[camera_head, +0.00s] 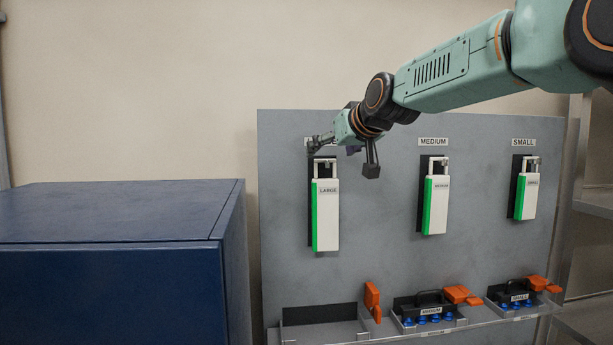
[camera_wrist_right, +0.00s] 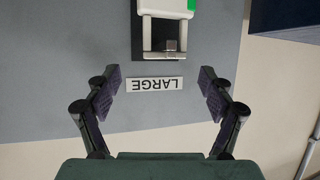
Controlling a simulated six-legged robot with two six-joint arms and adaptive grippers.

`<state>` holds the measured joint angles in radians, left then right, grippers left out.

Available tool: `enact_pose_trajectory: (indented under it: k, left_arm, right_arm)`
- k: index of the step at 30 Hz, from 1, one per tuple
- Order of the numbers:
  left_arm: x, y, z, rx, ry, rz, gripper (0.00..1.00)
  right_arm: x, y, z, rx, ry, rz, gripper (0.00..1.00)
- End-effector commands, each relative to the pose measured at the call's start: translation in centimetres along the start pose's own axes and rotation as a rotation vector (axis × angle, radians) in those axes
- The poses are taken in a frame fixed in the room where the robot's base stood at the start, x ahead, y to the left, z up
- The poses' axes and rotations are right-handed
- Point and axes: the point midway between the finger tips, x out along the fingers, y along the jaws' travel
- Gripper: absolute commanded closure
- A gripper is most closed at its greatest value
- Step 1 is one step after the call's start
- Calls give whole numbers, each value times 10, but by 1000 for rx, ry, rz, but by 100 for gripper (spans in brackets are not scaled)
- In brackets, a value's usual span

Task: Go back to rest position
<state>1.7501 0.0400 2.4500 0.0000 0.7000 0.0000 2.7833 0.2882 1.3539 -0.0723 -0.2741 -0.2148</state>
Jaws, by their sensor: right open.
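My right gripper (camera_head: 343,153) is at the top of the grey panel, just above the white and green LARGE unit (camera_head: 326,215). It also shows in the right wrist view (camera_wrist_right: 160,92), where its two dark fingers are spread wide with nothing between them but the LARGE label (camera_wrist_right: 155,84) on the panel behind. The top of the LARGE unit (camera_wrist_right: 168,8) lies beyond the fingertips, apart from them. My left gripper is in neither view.
The MEDIUM (camera_head: 436,205) and SMALL (camera_head: 526,195) units hang to the right on the panel (camera_head: 380,260). Trays below hold black handled cases (camera_head: 430,305) and orange pieces (camera_head: 372,300); the left tray (camera_head: 325,329) looks empty. A blue cabinet (camera_head: 110,270) stands at left.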

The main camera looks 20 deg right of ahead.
Motion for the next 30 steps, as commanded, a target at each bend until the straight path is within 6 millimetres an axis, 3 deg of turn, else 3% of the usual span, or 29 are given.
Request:
enact_pose_trajectory:
  k: [11, 26, 30]
  left_arm:
    - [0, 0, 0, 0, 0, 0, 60]
    - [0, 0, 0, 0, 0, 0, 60]
    - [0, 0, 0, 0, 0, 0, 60]
  right_arm:
    - [1, 0, 2, 0, -1, 0, 18]
    - [32, -2, 72, 1, -4, -4, 18]
    - [35, -3, 77, 0, 1, -6, 18]
